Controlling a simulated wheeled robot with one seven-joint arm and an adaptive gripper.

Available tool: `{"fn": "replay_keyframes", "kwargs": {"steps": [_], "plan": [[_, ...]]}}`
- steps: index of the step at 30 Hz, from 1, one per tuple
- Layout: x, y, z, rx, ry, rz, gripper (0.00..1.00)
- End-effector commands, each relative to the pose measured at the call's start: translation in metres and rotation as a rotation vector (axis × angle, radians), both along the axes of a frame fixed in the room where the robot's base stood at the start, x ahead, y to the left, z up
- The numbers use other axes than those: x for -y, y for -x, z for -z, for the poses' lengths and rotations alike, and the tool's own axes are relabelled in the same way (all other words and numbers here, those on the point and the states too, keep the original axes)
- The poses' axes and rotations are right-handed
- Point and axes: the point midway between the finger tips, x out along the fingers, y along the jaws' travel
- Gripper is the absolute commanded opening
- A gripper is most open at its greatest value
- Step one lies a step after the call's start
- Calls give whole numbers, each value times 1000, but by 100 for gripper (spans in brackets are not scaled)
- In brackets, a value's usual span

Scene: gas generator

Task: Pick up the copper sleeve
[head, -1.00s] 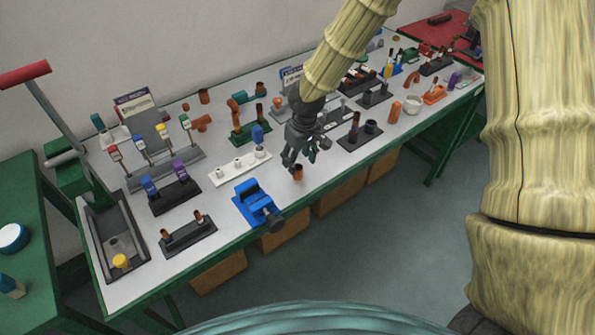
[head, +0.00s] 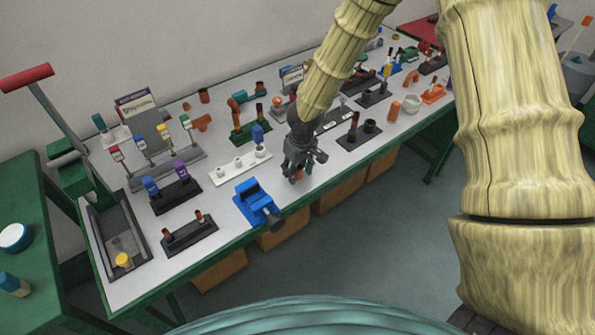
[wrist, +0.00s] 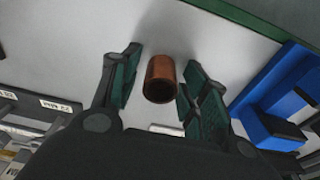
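The copper sleeve (wrist: 160,78) is a short, hollow, brown-orange cylinder on the pale tabletop near the bench's front edge. In the wrist view it lies between the two green-padded fingers of my gripper (wrist: 158,84). Gaps show on both sides of it, the right one narrower, so the fingers are open around it and not visibly touching it. In the head view my gripper (head: 297,175) points down over the sleeve, and only a bit of the sleeve (head: 299,174) shows between the fingers.
A blue vise (head: 257,202) stands close to the left of my gripper, and it also shows in the wrist view (wrist: 275,95). A white block with holes (head: 238,166) is behind the vise. A dark stand with a copper pipe (head: 353,135) is to the right. The bench's green front edge is close.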

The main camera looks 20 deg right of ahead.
Motion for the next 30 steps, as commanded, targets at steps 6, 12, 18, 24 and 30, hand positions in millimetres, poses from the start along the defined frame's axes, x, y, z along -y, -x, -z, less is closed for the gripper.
{"fn": "replay_keyframes", "kwargs": {"steps": [6, 12, 18, 24, 30], "plan": [[0, 0, 0, 0, 0, 0, 11], [0, 0, 0, 0, 0, 0, 11], [0, 0, -5, 0, 0, 1, 11], [0, -1, -25, 2, -1, 1, 11], [6, 26, -35, -1, 3, -1, 11]]}}
